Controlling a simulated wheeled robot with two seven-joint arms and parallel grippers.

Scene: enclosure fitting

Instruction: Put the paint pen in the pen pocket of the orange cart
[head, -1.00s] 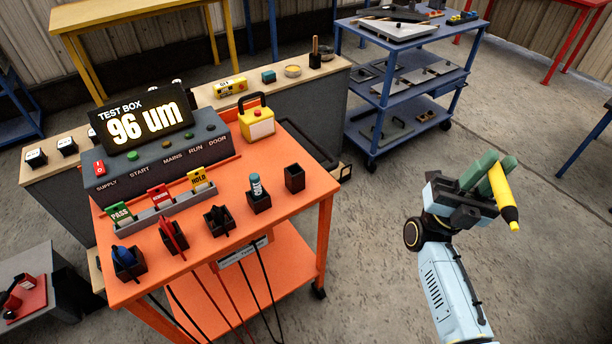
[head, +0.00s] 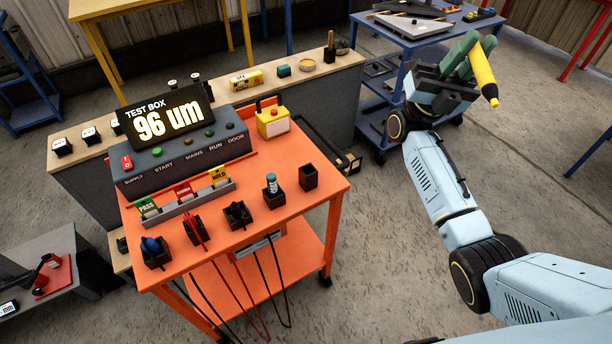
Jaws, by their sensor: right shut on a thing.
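On the cart's top, a row of small black pockets runs along the front edge. The rightmost pocket (head: 309,178) looks empty. The one beside it holds a blue-grey cylinder (head: 271,184). No label on the pockets is readable, so I cannot tell which is the pen pocket. My left gripper is not in view.
A test box (head: 180,163) with a lit display stands on the cart, with a yellow box (head: 272,123) with a red button beside it. Coloured tags (head: 183,190) stand in a grey rack. A blue trolley (head: 412,33) is behind my right gripper. Floor between cart and arm is clear.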

